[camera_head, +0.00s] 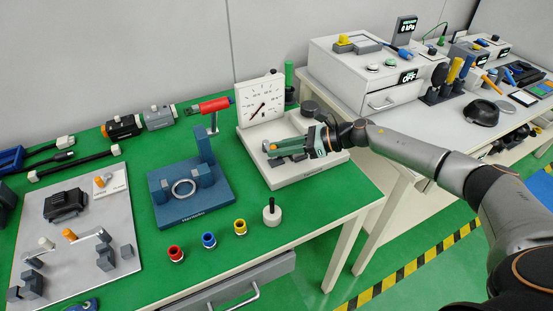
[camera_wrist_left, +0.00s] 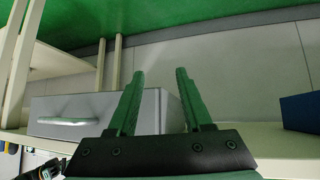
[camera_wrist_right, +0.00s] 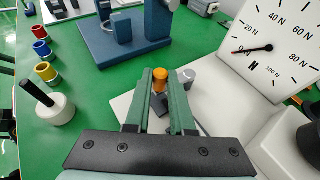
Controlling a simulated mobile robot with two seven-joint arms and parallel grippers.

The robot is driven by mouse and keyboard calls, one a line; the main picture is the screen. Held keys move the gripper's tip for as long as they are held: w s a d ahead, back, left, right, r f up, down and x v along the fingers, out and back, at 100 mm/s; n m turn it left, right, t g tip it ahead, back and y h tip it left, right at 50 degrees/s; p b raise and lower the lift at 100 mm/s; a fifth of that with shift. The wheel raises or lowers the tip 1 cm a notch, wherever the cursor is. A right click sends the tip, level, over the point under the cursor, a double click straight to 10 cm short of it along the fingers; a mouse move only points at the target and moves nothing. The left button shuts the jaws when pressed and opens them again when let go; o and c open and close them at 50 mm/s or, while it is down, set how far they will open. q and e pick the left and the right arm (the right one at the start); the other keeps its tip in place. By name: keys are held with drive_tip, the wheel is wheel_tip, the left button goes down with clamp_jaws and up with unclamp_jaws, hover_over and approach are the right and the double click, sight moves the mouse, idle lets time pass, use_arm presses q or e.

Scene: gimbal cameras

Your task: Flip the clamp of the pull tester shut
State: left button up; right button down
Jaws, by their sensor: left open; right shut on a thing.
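The pull tester has a white upright dial (camera_head: 262,98) on a white base (camera_head: 320,168) on the green bench top. In the right wrist view its dial (camera_wrist_right: 272,40) is marked in N, with the needle near 0. My right gripper (camera_head: 274,148) is low over the base and shut on the clamp's orange knob (camera_wrist_right: 160,77), which shows between its fingertips. A grey round part (camera_wrist_right: 187,76) sits beside the knob. The fingers hide most of the clamp. My left gripper (camera_wrist_left: 160,75) is open and empty, out of the head view.
A blue press (camera_head: 190,190) with a red handle (camera_head: 214,105) stands left of the tester. Red, blue and yellow rings and a black-handled white weight (camera_head: 271,212) are near the front edge. The left wrist view shows a grey drawer (camera_wrist_left: 152,110).

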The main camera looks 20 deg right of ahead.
drive_tip(key=shift+w+d, duration=0.1)
drive_tip(key=shift+b, duration=0.4)
drive_tip(key=shift+r+n, duration=0.15)
drive_tip(key=shift+n, duration=0.15)
use_arm(q)
drive_tip(key=shift+w+d+r, duration=0.15)
drive_tip(key=shift+w+d, duration=0.6)
use_arm(e)
drive_tip(key=c, duration=0.8)
unclamp_jaws()
use_arm(q)
drive_tip(key=shift+s, duration=0.15)
use_arm(e)
drive_tip(key=shift+o, duration=0.2)
use_arm(q)
drive_tip(key=shift+f, duration=0.2)
use_arm(e)
drive_tip(key=shift+d, duration=0.1)
